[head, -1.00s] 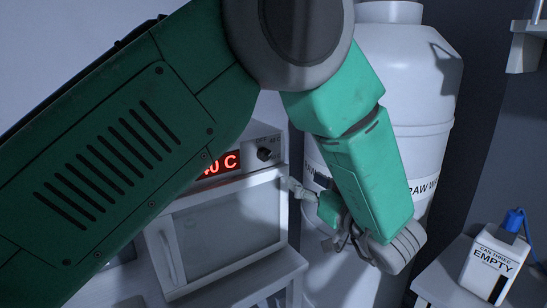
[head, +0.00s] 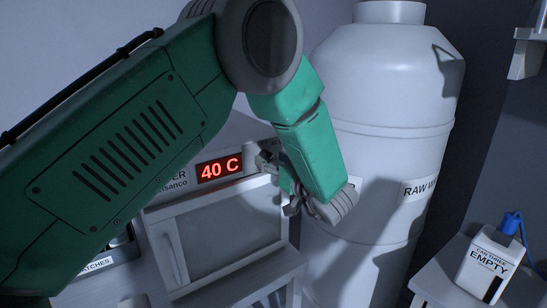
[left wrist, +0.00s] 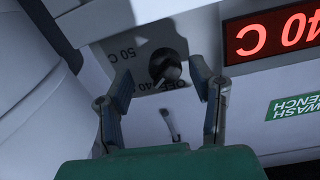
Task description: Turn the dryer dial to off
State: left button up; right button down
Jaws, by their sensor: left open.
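The dryer (head: 220,215) is a white box with a door and a red display (head: 219,168) reading 40 C. In the left wrist view, its black dial (left wrist: 165,66) is on the panel beside the display (left wrist: 272,34), with OFF, 40 and 50 printed around it upside down. I cannot tell its exact pointer setting. My left gripper (head: 276,170) is at the panel's right end and hides the dial in the head view. In the left wrist view, the open left gripper (left wrist: 162,78) has one finger on each side of the dial, with gaps showing. My right gripper is not in view.
A large white tank (head: 385,150) stands close to the right of the dryer. A white can labelled CAN THREE EMPTY (head: 490,262) with a blue cap sits on a stand at far right. The dryer rests on a light table (head: 240,290).

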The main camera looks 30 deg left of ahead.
pick_arm(q)
jog(key=shift+a+f, duration=0.1)
jog(key=shift+a, duration=0.6)
jog(key=shift+a+f, duration=0.1)
jog(key=shift+a, duration=0.1)
grip_shut()
jog(key=c, duration=1.1)
grip_release()
jog(key=shift+d, duration=0.15)
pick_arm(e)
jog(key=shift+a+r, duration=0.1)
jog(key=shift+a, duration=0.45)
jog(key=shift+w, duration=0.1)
